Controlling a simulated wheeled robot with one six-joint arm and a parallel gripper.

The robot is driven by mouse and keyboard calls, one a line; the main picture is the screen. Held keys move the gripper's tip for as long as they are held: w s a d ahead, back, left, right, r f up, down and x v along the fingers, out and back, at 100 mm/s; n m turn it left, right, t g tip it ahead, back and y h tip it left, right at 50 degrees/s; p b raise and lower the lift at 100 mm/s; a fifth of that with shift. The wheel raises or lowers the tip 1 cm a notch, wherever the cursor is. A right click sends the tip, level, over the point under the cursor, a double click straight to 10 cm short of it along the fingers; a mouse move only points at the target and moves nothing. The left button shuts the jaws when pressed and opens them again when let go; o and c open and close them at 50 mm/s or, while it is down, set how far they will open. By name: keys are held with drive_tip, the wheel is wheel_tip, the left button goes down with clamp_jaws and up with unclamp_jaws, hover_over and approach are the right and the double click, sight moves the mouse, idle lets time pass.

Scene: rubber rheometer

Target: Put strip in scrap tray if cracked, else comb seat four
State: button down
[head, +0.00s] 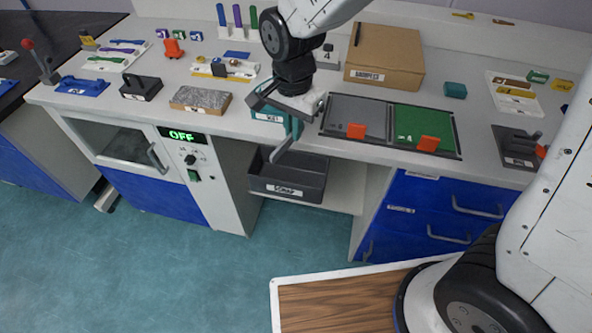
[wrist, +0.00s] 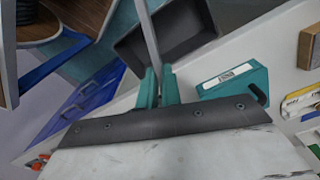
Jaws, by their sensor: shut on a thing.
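My gripper (head: 293,126) is shut on a thin grey strip (head: 282,152), held in front of the bench edge, above the scrap tray. In the wrist view the strip (wrist: 149,38) runs out from between the teal fingers (wrist: 158,88). No crack shows on it, but the strip is too small and edge-on to judge. The dark grey scrap tray (head: 262,184) sits on the low shelf under the bench; part of a dark tray (wrist: 128,48) shows behind the strip in the wrist view. A tag marked 4 (head: 327,57) stands behind my wrist; I cannot make out a comb seat there.
A teal labelled box (head: 266,113) stands beside my gripper at the bench edge; it also shows in the wrist view (wrist: 235,82). A grey and green two-part panel (head: 390,149) with orange tabs lies right. A cardboard box (head: 385,58) stands behind. Blue drawers (head: 425,205) are below.

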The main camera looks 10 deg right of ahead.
drive_tip(key=shift+f, duration=2.05)
drive_tip(key=c, duration=1.5)
unclamp_jaws()
wheel_tip(320, 180, up, 8)
drive_tip(key=shift+f, duration=0.1)
